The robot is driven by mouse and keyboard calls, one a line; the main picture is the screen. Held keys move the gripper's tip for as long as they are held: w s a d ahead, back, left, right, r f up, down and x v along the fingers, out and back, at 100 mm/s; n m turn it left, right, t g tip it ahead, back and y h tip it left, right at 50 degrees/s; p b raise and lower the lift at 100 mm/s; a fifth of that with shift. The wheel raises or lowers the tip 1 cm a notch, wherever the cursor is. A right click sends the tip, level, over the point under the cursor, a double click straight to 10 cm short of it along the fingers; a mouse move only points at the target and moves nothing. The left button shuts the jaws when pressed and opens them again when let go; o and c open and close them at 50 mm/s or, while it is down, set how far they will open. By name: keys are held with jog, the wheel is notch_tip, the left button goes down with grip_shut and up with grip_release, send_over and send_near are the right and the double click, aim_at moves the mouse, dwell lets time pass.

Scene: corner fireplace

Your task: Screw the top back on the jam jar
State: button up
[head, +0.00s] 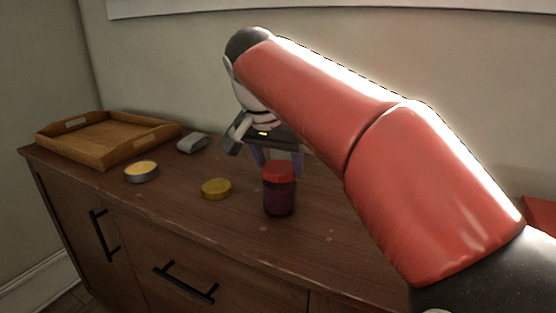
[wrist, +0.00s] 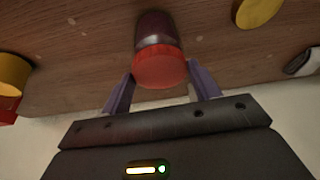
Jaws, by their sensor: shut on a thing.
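The jam jar (head: 279,198) stands upright on the wooden cabinet top, dark purple-red inside. Its red top (head: 279,172) sits at the jar's mouth; I cannot tell whether it is threaded on. In the wrist view the red top (wrist: 160,68) lies between the two fingers, with the jar (wrist: 155,28) beyond it. My gripper (head: 279,160) reaches in from behind and above the jar and is shut on the red top. The gripper (wrist: 161,82) also shows in the wrist view, a finger on each side of the top. The far side of the jar is hidden.
A yellow lid (head: 216,188) lies left of the jar, with a round tin (head: 141,172) farther left. A wooden tray (head: 75,152) and a small grey object (head: 193,142) are behind. The wrist view shows a yellow object (wrist: 12,75) at its left edge.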

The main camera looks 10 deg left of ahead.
jog(key=shift+f+m, duration=0.15)
jog(key=shift+m, duration=0.45)
jog(key=m+g+h, duration=0.1)
jog(key=m, duration=0.2)
jog(key=o, duration=1.1)
jog(key=shift+c, duration=0.2)
jog(key=shift+o, duration=0.4)
jog(key=shift+o, duration=1)
